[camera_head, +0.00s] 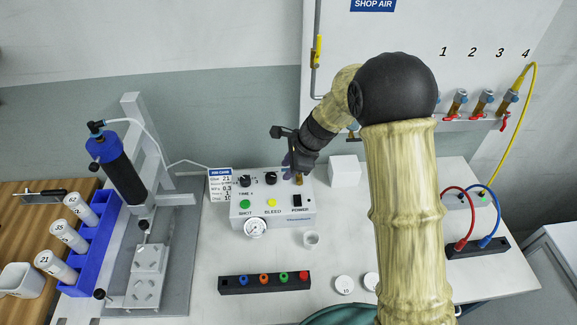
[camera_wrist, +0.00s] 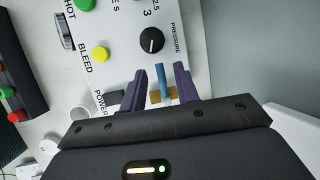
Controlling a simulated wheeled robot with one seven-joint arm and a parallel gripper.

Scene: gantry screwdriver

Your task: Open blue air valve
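The blue air valve (camera_wrist: 163,82) is a thin blue lever on a brass body (camera_wrist: 155,98), at the edge of the white control box (camera_wrist: 112,22). My gripper (camera_wrist: 161,70) is open in the wrist view. Its two dark fingers stand on either side of the blue lever, with a visible gap on both sides. In the head view my gripper (camera_head: 289,163) is at the back right of the control box (camera_head: 274,218). A bit of the brass body (camera_head: 298,179) shows beside it, and the blue lever is hidden there.
The pressure knob (camera_wrist: 151,41) is close to my fingers. A white block (camera_head: 345,171) stands right of the box. A gauge (camera_head: 255,228) and small cup (camera_head: 311,240) are in front. A black strip with coloured plugs (camera_head: 264,281) lies nearer. Red-handled valves (camera_head: 481,103) line the wall panel.

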